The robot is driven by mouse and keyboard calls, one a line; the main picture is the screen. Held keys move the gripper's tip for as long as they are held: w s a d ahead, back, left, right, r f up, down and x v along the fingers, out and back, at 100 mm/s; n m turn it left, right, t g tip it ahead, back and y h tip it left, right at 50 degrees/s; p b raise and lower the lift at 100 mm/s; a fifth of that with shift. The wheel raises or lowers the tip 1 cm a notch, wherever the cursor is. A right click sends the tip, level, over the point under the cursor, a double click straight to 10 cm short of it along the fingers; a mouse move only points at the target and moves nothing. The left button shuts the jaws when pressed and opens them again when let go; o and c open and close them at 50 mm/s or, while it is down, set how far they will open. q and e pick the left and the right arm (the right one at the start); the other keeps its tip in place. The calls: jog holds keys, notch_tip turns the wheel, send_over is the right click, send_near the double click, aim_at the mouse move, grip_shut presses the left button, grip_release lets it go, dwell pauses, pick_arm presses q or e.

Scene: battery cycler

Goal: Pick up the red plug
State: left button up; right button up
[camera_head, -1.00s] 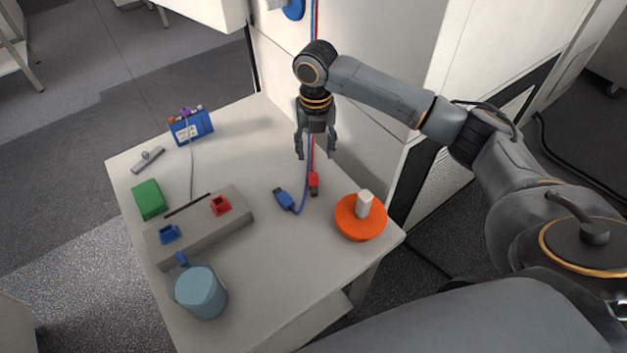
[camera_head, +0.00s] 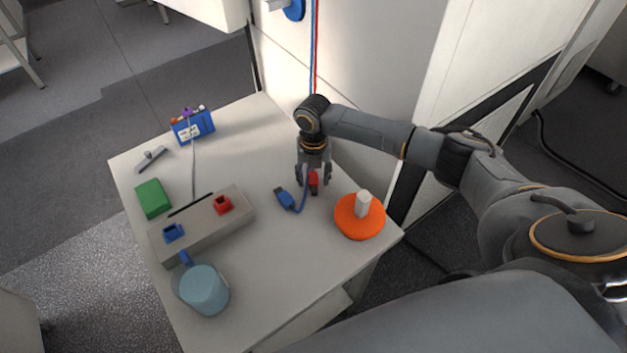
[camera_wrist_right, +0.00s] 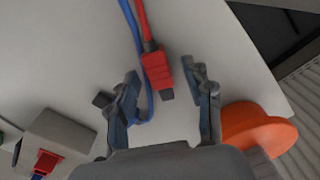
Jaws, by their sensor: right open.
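The red plug (camera_head: 313,183) lies on the table at the end of a red cable, and it also shows in the right wrist view (camera_wrist_right: 158,70). My right gripper (camera_head: 313,180) is open and low over the red plug. In the right wrist view its two fingers (camera_wrist_right: 168,84) stand apart, with the plug between them, nearer the left finger. I cannot tell whether a finger touches it. The blue plug (camera_head: 286,199) lies just left of the red one; its blue cable (camera_wrist_right: 133,30) runs close beside the red cable. My left gripper is not in view.
An orange disc with a white post (camera_head: 358,222) stands close on the right. A grey box with red and blue sockets (camera_head: 205,226) is on the left, with a blue-grey cup (camera_head: 205,291), a green block (camera_head: 152,199) and a blue battery pack (camera_head: 193,126) around it.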

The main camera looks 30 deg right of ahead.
aim_at(313, 180)
grip_shut()
jog(key=shift+r, duration=0.1)
jog(key=shift+w+r+b, duration=0.1)
jog(key=shift+r+b, duration=0.2)
jog(key=shift+r, duration=0.15)
jog(key=r, duration=0.2)
jog(key=shift+s+a+r+b, duration=0.1)
jog(key=shift+s+r+b, duration=0.1)
jog(key=shift+r+b, duration=0.15)
jog(key=s+a+r+b, duration=0.1)
jog(key=s+a+r, duration=0.5)
jog(key=s+r, duration=0.3)
jog(key=s, duration=0.3)
jog(key=shift+s+r+b, duration=0.15)
jog(key=shift+b, duration=0.2)
